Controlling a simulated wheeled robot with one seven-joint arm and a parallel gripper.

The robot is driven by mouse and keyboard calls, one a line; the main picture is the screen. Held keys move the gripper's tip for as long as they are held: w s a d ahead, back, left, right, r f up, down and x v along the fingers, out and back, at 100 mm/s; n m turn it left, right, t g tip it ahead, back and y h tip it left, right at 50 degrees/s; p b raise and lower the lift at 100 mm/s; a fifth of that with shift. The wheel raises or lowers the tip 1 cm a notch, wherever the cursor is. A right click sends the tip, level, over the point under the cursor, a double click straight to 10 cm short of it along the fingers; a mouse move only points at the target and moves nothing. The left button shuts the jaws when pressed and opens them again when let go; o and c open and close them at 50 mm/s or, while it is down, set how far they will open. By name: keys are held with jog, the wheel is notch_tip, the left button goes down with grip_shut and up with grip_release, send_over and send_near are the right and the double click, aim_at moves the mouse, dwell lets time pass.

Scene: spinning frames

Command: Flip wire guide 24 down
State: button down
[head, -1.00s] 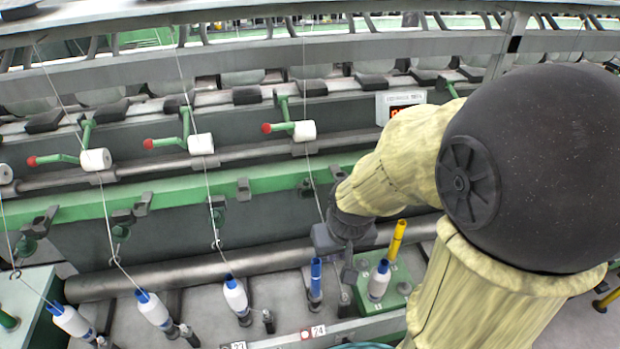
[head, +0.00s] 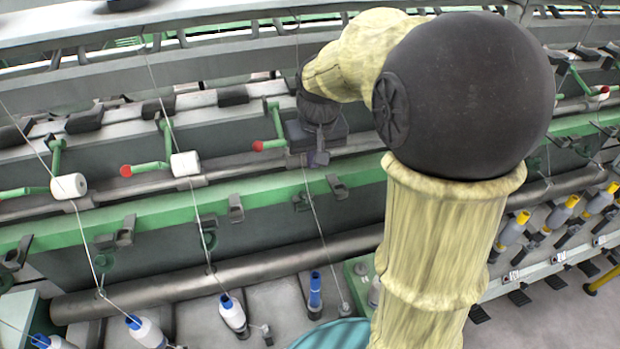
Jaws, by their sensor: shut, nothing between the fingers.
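The wire guide (head: 301,202) in line with the bare blue tube is a small dark bracket on the green rail. It is likely guide 24, as the earlier label 24 sat near that tube. It seems folded up against the rail, without the hanging green part seen on the wire guides to its left (head: 208,232) and (head: 105,252); its exact pose is too small to tell. My gripper (head: 318,158) is shut and empty. It is above that guide in the picture, in front of the upper roller, and appears apart from it.
A red-knobbed green lever (head: 268,145) is just left of my gripper. A thread runs down past the guide. Below are the long grey roller (head: 200,270), the bare blue tube (head: 315,290) and white bobbins (head: 232,314). The green rail (head: 130,232) spans the machine.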

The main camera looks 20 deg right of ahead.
jog(key=p+x, duration=0.3)
jog(key=x, duration=0.6)
jog(key=shift+s+f, duration=0.15)
jog(key=shift+f, duration=0.3)
jog(key=shift+a, duration=0.1)
jog(key=shift+f+b, duration=0.2)
jog(key=shift+b, duration=0.45)
